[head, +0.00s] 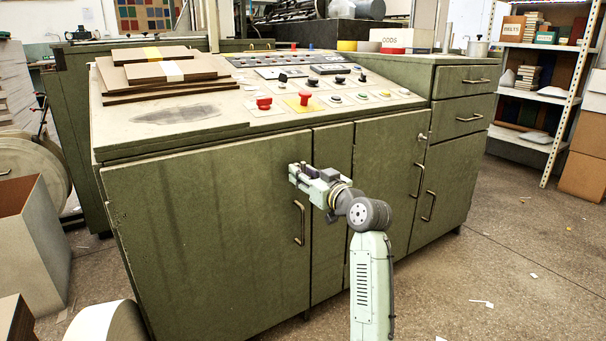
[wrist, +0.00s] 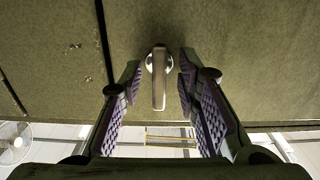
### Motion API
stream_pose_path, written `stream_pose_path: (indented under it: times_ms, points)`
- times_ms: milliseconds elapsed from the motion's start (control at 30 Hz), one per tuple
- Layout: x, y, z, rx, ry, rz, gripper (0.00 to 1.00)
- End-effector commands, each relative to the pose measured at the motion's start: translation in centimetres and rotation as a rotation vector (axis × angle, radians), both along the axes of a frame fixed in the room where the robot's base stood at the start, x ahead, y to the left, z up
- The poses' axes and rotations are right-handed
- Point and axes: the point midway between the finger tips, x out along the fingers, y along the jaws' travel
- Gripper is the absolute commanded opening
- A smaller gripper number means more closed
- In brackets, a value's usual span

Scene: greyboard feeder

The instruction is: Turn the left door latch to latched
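The left door latch (wrist: 159,88) is a pale metal lever on a round base on the green panel. In the wrist view its lever points down the picture from the base. My gripper (wrist: 160,78) is open, with purple ribbed finger pads on both sides of the latch. A small gap shows on each side, so neither finger seems to touch it. In the head view my gripper (head: 293,175) is at the upper right part of the left door (head: 210,225) and hides this latch. A bar handle (head: 299,222) is below it on that door.
Another small latch (head: 423,138) and bar handles are on the doors to the right. The sloped control panel (head: 330,95) with red knobs and stacked boards (head: 165,72) is above. An open bin (head: 35,245) and a pale roll (head: 105,322) stand left. Floor at right is mostly clear.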

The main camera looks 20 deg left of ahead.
Motion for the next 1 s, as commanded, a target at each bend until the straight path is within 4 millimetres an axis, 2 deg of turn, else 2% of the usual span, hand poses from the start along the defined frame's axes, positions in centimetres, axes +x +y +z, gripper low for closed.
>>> stream_pose_path:
  times_ms: [500, 700, 1000]
  points:
    - [-5.9, -7.7, 0.0, 0.001, -0.001, -0.002, 0.3]
    - [-7.0, -9.0, 0.0, -0.001, -0.001, 0.0, 0.3]
    - [-7.1, -9.1, 0.0, -0.001, -0.001, 0.001, 0.3]
